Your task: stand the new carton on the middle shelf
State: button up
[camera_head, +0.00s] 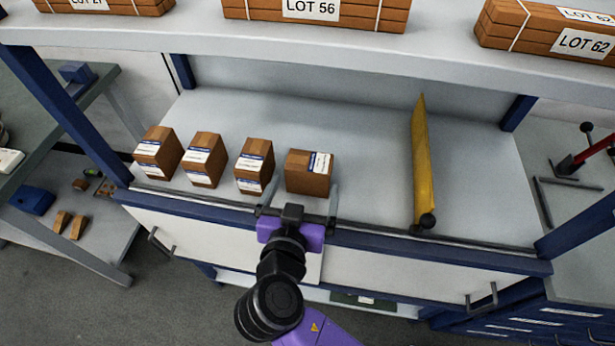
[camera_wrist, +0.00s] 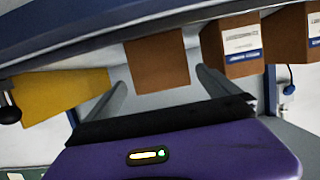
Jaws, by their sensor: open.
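Several brown cartons stand in a row on the middle shelf (camera_head: 372,135). The rightmost carton (camera_head: 308,175) differs: its label is on the top right with the blue stripe turned sideways, and it looks lower and wider, as if lying on its side. My gripper (camera_head: 304,188) is open at the shelf's front edge, one finger on each side of this carton's front. In the wrist view the carton (camera_wrist: 157,62) shows a plain brown face between and beyond the spread fingers. I cannot tell whether the fingers touch it.
Three upright cartons (camera_head: 204,160) with labels facing front are to the left. A yellow divider (camera_head: 422,160) stands to the right, with bare shelf between. A dark rail (camera_head: 380,229) runs along the front edge. The upper shelf (camera_head: 300,42) holds LOT bundles (camera_head: 315,14).

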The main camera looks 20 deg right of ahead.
jog(key=v, duration=0.5)
jog(key=shift+s+b, duration=0.1)
jog(key=shift+b, duration=0.2)
jog(key=shift+a+r+n, duration=0.15)
jog(key=shift+a+n, duration=0.1)
jog(key=shift+n, duration=0.05)
jog(key=w+a+r+n+t+y, duration=0.1)
jog(key=w+a+n+t+y, duration=0.2)
jog(key=a+n+y, duration=0.25)
jog(key=s+a+f+n+y, duration=0.2)
jog(key=s+n+y, duration=0.2)
jog(key=s+y, duration=0.15)
jog(key=s+d+m+h, duration=0.1)
jog(key=s+d, duration=0.7)
jog(key=s, duration=0.3)
jog(key=s+d+m+h, duration=0.1)
jog(key=s+d+m, duration=0.1)
jog(key=s+d, duration=0.5)
jog(key=s, duration=0.5)
jog(key=shift+d, duration=0.4)
